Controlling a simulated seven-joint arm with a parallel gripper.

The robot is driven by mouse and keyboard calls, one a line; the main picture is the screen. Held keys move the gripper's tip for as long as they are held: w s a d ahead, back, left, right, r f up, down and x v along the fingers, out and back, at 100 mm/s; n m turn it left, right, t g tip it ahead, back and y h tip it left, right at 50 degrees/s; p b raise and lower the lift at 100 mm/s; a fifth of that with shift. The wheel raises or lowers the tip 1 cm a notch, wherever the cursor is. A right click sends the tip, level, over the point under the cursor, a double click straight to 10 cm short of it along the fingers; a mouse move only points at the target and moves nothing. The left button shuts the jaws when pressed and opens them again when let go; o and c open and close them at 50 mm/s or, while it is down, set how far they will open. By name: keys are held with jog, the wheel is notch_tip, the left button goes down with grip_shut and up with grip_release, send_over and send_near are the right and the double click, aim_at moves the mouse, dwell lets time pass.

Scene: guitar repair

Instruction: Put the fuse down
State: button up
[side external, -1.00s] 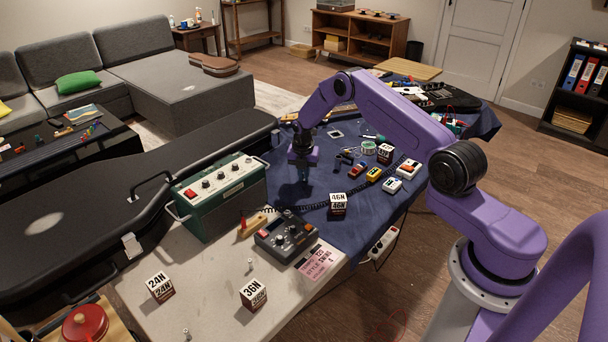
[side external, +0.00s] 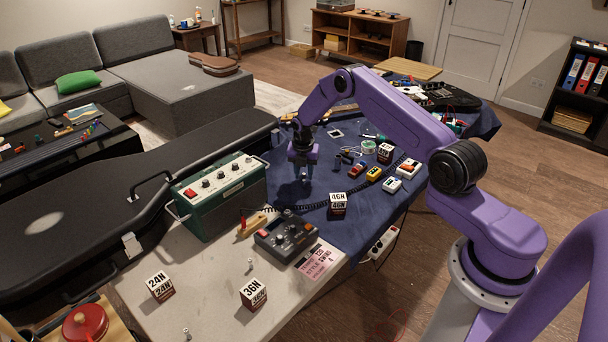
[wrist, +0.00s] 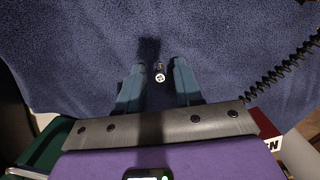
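The fuse (wrist: 160,73) is a small cylinder with a pale, shiny end, seen in the wrist view between my fingertips, over the blue cloth (wrist: 230,45). A gap shows on each side of it, so neither finger appears to touch it. My gripper (wrist: 159,80) is open, with its teal fingers apart. In the side view my gripper (side external: 303,174) points down just above the blue cloth on the table. The fuse is too small to make out there. I cannot tell exactly how its lower end meets the cloth.
A green amplifier box (side external: 222,195) stands left of my gripper, with a dark pedal unit (side external: 286,237) in front. A coiled black cable (wrist: 283,75) runs close by on the right. A 46N block (side external: 338,204) and several small pedals stand to the right. The cloth around the fingers is clear.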

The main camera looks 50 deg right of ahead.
notch_tip(320, 180, up, 10)
jog(key=a+r, duration=0.1)
jog(key=s+a+r+m, duration=0.1)
jog(key=s+a+r, duration=0.25)
jog(key=a, duration=0.35)
jog(key=s+a+r+m, duration=0.2)
jog(key=a+r, duration=0.3)
jog(key=a, duration=0.2)
jog(key=s+a+r+m+y, duration=0.1)
jog(key=s+a+r+m, duration=0.3)
jog(key=s+a, duration=0.6)
jog(key=s+d+r+m, duration=0.1)
jog(key=s+r+m, duration=0.1)
jog(key=s, duration=1.2)
jog(key=s+d+r+m, duration=0.1)
jog(key=s+r+m, duration=0.1)
jog(key=s, duration=1.3)
jog(key=shift+d+m+g+y, duration=0.15)
jog(key=shift+m+g+y, duration=0.15)
jog(key=shift+w, duration=0.1)
